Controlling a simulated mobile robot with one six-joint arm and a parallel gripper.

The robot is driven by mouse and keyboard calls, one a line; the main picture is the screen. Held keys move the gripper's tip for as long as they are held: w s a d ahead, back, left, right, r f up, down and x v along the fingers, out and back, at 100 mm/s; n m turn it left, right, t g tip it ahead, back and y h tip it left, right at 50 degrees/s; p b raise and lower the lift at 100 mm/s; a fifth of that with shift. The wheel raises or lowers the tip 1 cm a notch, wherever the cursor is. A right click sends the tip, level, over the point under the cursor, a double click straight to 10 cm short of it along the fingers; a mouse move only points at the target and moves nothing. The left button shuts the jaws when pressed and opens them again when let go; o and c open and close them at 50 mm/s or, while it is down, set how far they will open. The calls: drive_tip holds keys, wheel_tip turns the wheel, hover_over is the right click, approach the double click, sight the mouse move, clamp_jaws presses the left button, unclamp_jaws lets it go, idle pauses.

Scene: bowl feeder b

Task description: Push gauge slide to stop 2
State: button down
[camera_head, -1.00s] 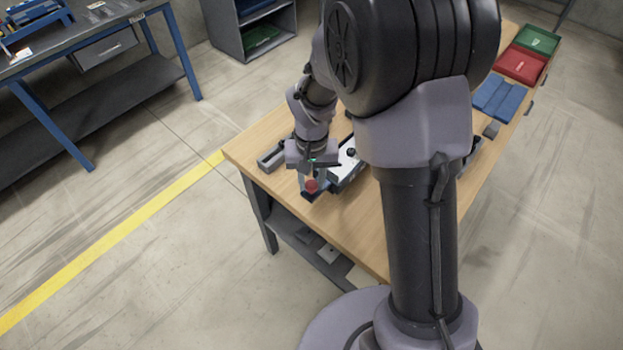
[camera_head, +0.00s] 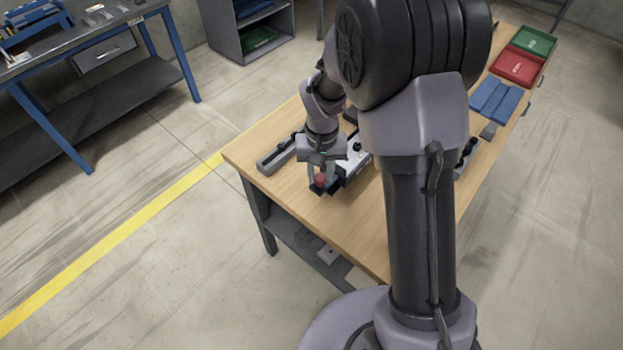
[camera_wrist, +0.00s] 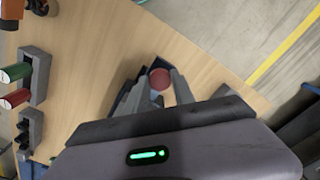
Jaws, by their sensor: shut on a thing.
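My gripper (camera_head: 322,176) is low over the near left part of the wooden bench, with its fingers shut around a red round knob (camera_head: 320,180). The knob also shows between the fingertips in the wrist view (camera_wrist: 160,79). It sits over a dark block-shaped base. Behind the fingers is a grey and white fixture (camera_head: 355,155) with a black knob on it, partly hidden by my wrist. I cannot make out stop marks or a scale, so the slide's position against stop 2 cannot be told.
A long grey rail-shaped fixture (camera_head: 281,154) lies left of my gripper. Blue (camera_head: 496,101), red (camera_head: 518,66) and green (camera_head: 534,41) trays line the far end of the bench. Bare wood lies in front.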

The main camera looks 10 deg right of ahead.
drive_tip(key=w+d+p, duration=0.1)
drive_tip(key=w+d, duration=0.3)
drive_tip(key=d, duration=0.1)
drive_tip(key=w+d+p, duration=0.2)
drive_tip(key=w+d, duration=0.2)
drive_tip(key=d, duration=0.2)
drive_tip(key=w+d+p, duration=0.1)
drive_tip(key=w+d, duration=0.3)
drive_tip(key=d, duration=0.1)
drive_tip(key=shift+d+p, duration=0.25)
drive_tip(key=shift+p, duration=0.1)
drive_tip(key=c, duration=1.1)
unclamp_jaws()
drive_tip(key=shift+o, duration=0.2)
wheel_tip(320, 180, up, 18)
drive_tip(key=p, duration=0.3)
drive_tip(key=shift+f, duration=0.25)
